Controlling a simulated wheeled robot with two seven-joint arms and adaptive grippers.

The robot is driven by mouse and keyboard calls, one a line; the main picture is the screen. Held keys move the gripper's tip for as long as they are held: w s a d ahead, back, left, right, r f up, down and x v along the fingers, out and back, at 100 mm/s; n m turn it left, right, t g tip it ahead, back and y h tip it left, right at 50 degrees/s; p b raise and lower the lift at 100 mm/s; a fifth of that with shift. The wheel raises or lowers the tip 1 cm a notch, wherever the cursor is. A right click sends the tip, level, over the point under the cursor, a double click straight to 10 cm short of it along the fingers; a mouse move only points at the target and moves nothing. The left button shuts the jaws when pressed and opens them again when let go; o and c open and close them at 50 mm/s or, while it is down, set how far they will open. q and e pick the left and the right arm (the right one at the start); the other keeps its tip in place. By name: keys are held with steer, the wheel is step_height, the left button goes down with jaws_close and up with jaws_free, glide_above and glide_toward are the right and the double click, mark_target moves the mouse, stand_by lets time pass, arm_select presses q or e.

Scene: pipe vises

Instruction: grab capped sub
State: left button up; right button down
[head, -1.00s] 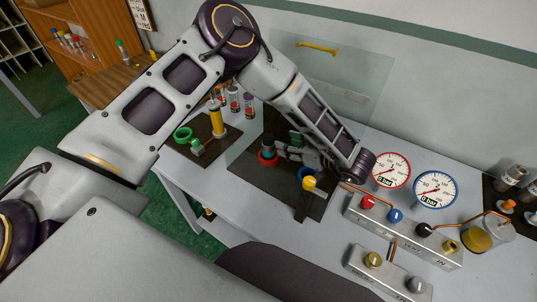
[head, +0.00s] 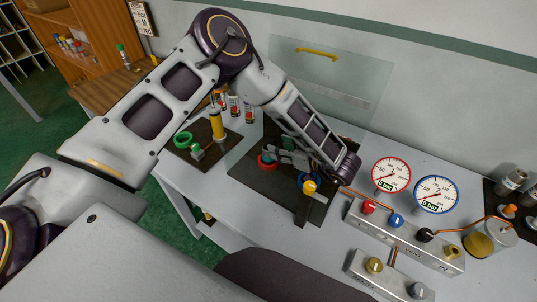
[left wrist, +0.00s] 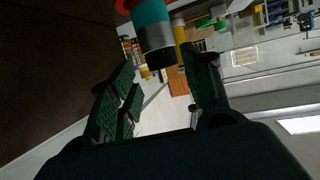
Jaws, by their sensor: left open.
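A capped cylinder (left wrist: 152,28), teal and grey with a black end, rises out of a red-orange ring (left wrist: 124,6) at the top of the left wrist view. I take it for the capped sub. In the head view the red ring vise (head: 266,161) stands on the dark mat, and my gripper largely hides what it holds. My left gripper (head: 277,156) is low beside that vise. In the left wrist view its green-padded fingers (left wrist: 160,64) are apart, with the cylinder's black end near the gap between the tips. I cannot tell whether they touch it. My right gripper is not in view.
A blue ring vise (head: 309,182) with a yellow knob stands just right of my left gripper. A green ring (head: 183,139) and a yellow cylinder (head: 217,124) stand on another mat at left. A clear panel (head: 335,85) rises behind. Gauges and a valve manifold (head: 400,232) occupy the right.

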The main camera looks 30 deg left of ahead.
mark_target(272, 143)
arm_select(q)
steer(key=shift+x, duration=2.5)
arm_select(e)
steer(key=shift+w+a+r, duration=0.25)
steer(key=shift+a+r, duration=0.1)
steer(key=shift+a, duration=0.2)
arm_select(q)
steer(key=shift+p, duration=0.3)
